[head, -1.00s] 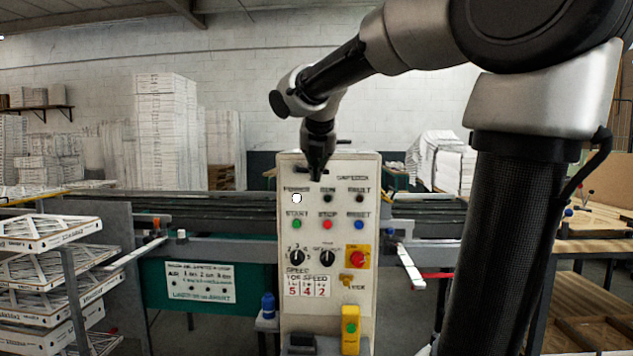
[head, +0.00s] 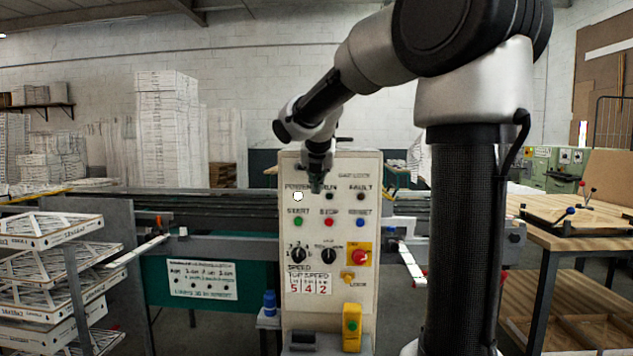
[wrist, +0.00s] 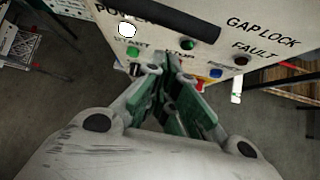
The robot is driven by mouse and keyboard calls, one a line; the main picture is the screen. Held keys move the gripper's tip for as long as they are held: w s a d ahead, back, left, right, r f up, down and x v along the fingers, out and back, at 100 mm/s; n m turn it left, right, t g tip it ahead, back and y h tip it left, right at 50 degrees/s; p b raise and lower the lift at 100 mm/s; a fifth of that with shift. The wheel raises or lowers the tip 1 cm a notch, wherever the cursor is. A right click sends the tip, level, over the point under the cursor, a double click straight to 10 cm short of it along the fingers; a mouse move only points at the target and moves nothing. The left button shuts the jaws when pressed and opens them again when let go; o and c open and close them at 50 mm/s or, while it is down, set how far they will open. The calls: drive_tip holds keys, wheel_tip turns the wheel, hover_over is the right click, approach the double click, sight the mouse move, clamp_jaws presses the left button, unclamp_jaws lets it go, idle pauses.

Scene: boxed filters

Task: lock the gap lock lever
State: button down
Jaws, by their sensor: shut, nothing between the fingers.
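The white control panel (head: 330,255) stands upright in front of me, with lamps, coloured buttons, two black knobs and a red stop button. In the wrist view, a thick dark bar (wrist: 165,14), apparently the gap lock lever, crosses the panel beside the words GAP LOCK. In the head view, my gripper and wrist cover much of the upper panel, and I cannot make out the whole lever. My gripper (head: 317,189) is shut and empty, pointing down in front of the lamp row. In the wrist view its fingertips (wrist: 174,58) lie below the bar, apart from it in the picture.
A conveyor (head: 210,203) runs behind the panel. A rack of boxed filters (head: 50,265) stands at the left. A wooden workbench (head: 570,235) stands at the right. A yellow box with a green button (head: 351,327) is low on the panel, and a blue bottle (head: 269,303) stands beside it.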

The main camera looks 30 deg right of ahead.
drive_tip(key=shift+w+d+r, duration=0.2)
drive_tip(key=shift+r, duration=0.25)
drive_tip(key=shift+w+d+r, duration=0.15)
drive_tip(key=shift+r, duration=0.25)
drive_tip(key=shift+w+d+r+h, duration=0.15)
drive_tip(key=shift+r+h, duration=0.25)
drive_tip(key=shift+r, duration=0.3)
